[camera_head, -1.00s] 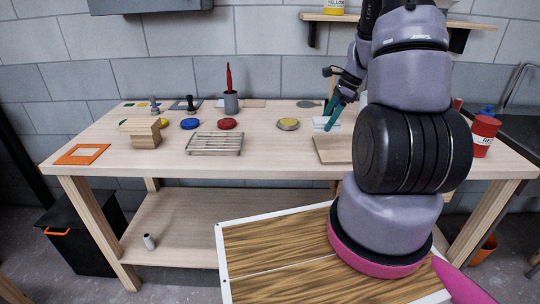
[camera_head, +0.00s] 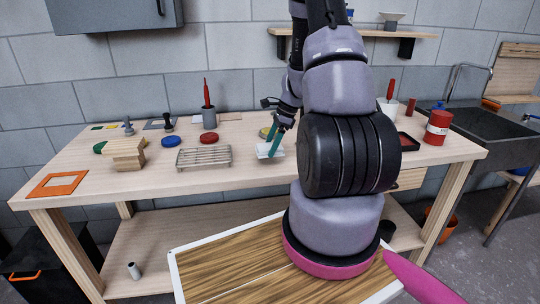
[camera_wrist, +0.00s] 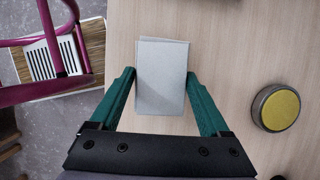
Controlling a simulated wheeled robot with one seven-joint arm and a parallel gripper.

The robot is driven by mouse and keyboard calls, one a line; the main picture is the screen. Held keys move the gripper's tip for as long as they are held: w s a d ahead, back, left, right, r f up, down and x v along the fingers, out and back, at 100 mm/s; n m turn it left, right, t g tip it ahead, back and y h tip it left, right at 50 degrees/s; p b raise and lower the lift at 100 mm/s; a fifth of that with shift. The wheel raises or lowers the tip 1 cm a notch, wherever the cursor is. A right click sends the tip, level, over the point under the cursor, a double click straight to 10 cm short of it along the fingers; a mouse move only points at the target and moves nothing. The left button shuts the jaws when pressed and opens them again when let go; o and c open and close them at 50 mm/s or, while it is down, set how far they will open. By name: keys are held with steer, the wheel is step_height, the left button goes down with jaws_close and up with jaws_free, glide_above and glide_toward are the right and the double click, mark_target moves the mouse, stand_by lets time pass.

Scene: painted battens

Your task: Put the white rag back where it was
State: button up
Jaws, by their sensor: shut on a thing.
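The white rag (camera_head: 268,150) is a flat, folded rectangle at the front middle of the workbench. In the wrist view it shows pale grey (camera_wrist: 161,75), with its long sides between two green fingers. My gripper (camera_head: 274,145) is shut on the rag and points down at the bench; its fingertips also show in the wrist view (camera_wrist: 159,80). I cannot tell whether the rag touches the bench top or hangs just above it.
A round tin with a yellow top (camera_wrist: 276,107) is close behind the rag. A wire rack (camera_head: 204,157) stands to its left. My arm hides part of the bench at right. A red pot (camera_head: 437,127) and a dark tray (camera_head: 408,141) are farther right.

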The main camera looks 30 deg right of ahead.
steer(key=shift+f, duration=1.8)
steer(key=o, duration=1)
steer(key=shift+f, duration=0.1)
steer(key=v, duration=1.2)
steer(key=a+r+n, duration=0.3)
steer(key=a+r, duration=0.1)
steer(key=r, duration=0.4)
steer(key=s+a+r+n+t, duration=0.2)
steer(key=s+a+r+n, duration=0.2)
steer(key=s+r, duration=0.2)
steer(key=s+a+r+n+t+h, duration=0.1)
steer(key=s+a+r+n+t, duration=0.1)
steer(key=s+a+r+n, duration=0.3)
steer(key=s+a+r+n+t+h, duration=0.1)
steer(key=s+a+r+n+t, duration=0.1)
steer(key=s+a+r+n, duration=0.3)
steer(key=shift+s+a+r, duration=0.1)
steer(key=shift+s+r, duration=0.3)
steer(key=shift+r, duration=0.3)
steer(key=shift+s+a+r, duration=0.1)
steer(key=shift+s+r, duration=0.3)
steer(key=shift+r, duration=0.35)
steer(key=shift+s+r, duration=0.4)
steer(key=shift+r, duration=0.3)
